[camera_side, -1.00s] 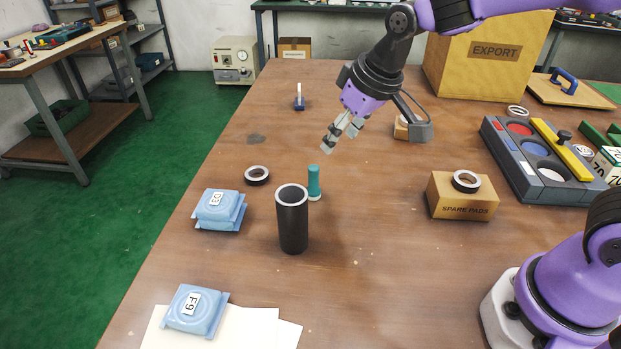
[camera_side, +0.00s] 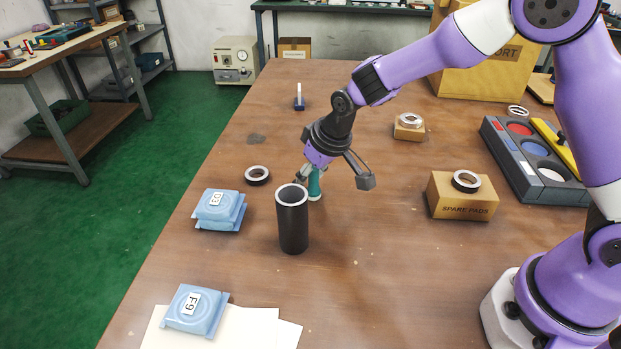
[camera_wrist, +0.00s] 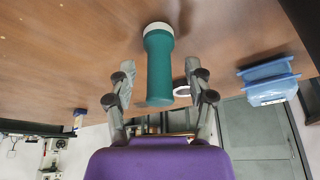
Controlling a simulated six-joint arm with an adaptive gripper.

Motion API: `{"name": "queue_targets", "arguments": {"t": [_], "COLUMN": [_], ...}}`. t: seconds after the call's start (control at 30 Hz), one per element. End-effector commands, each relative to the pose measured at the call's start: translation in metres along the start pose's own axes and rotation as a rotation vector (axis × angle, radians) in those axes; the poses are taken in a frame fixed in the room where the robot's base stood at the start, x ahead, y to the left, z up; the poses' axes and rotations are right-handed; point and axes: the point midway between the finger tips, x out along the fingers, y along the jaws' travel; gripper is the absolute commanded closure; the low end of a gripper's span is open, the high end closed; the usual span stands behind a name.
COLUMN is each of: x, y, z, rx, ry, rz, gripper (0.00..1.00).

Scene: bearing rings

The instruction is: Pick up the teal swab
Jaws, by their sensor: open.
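The teal swab (camera_side: 314,186) stands upright on the brown table, just behind and right of the black cylinder (camera_side: 293,222) in the side view. My gripper (camera_side: 303,180) is low at the swab, partly hidden by the cylinder's rim. In the wrist view the swab (camera_wrist: 159,70), teal with a white end, lies between the two fingers of my gripper (camera_wrist: 159,82). The fingers are spread, with a gap on each side of the swab.
A spare pads box (camera_side: 461,196) with a ring stands right. The table between the cylinder and that box is clear.

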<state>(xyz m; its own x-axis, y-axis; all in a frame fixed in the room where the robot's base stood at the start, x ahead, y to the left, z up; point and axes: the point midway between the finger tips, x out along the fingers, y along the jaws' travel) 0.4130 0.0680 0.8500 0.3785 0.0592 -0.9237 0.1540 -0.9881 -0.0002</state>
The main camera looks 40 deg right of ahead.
Motion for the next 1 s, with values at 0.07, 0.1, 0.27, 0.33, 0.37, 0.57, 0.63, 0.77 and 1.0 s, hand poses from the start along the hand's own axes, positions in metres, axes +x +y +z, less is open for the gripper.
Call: {"name": "queue_targets", "arguments": {"t": [0.07,0.1,0.27,0.33,0.37,0.57,0.63,0.77,1.0], "x": [0.001,0.001,0.0,0.0,0.0,0.0,0.0,-0.006,-0.052], "y": [0.0,0.0,0.0,0.0,0.0,0.0,0.0,0.0,0.0], "z": [0.0,0.0,0.0,0.0,0.0,0.001,0.001,-0.003,-0.022], "rx": [0.0,0.0,0.0,0.0,0.0,0.0,0.0,0.0,0.0], "ry": [0.0,0.0,0.0,0.0,0.0,-0.002,-0.002,0.0,0.006], "rz": [0.0,0.0,0.0,0.0,0.0,0.0,0.0,0.0,0.0], "gripper": [0.4,0.4,0.79,1.0,1.0,1.0,1.0,1.0,1.0]}}
